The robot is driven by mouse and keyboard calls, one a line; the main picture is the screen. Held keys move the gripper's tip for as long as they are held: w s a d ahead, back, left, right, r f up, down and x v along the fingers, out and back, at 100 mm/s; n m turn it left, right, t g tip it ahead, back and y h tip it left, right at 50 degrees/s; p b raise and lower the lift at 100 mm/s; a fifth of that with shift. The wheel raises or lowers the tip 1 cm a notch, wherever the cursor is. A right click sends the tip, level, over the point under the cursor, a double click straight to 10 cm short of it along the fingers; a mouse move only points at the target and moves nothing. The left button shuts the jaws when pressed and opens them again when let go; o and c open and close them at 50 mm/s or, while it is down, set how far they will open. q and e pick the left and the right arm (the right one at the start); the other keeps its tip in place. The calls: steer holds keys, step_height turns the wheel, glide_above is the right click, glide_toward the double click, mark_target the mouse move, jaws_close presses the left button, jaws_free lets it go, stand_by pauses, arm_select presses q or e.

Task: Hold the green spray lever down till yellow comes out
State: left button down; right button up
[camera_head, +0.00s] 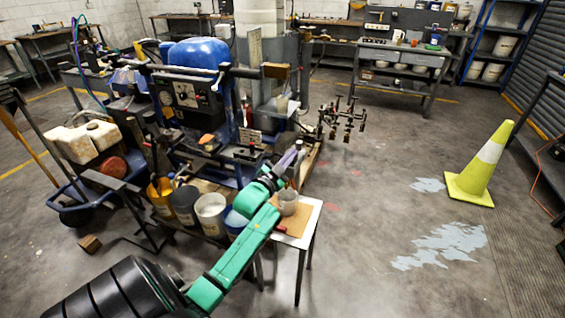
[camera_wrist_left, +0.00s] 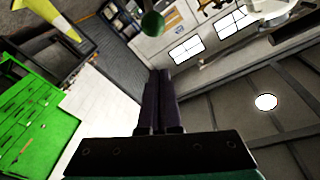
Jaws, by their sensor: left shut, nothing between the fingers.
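The line striper (camera_head: 188,95) stands left of centre in the head view, with a blue tank on top and a dark gauge panel. My left arm reaches up to its right side. The left gripper (camera_head: 291,158) is shut and empty, its dark fingers side by side in the wrist view (camera_wrist_left: 160,72). A round green knob (camera_wrist_left: 152,21) shows just beyond the fingertips there, apart from them in the picture; it may be the end of the spray lever. I cannot make out the lever in the head view. No yellow spray is visible. My right gripper is not in view.
A small white table (camera_head: 306,229) with a grey cup (camera_head: 288,201) stands under my left forearm. Several paint buckets (camera_head: 212,212) line the machine's front. A yellow cone (camera_head: 482,170) stands right on open floor with pale patches. A green drawer cabinet (camera_wrist_left: 30,118) shows in the wrist view.

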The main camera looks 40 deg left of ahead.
arm_select(q)
steer(key=f, duration=0.1)
steer(key=s+a+f, duration=0.1)
steer(key=f, duration=0.1)
steer(key=shift+s+a+f, duration=0.15)
steer(key=shift+s+a, duration=0.2)
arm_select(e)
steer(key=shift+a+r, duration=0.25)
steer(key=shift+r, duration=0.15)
arm_select(q)
steer(key=shift+f, duration=0.1)
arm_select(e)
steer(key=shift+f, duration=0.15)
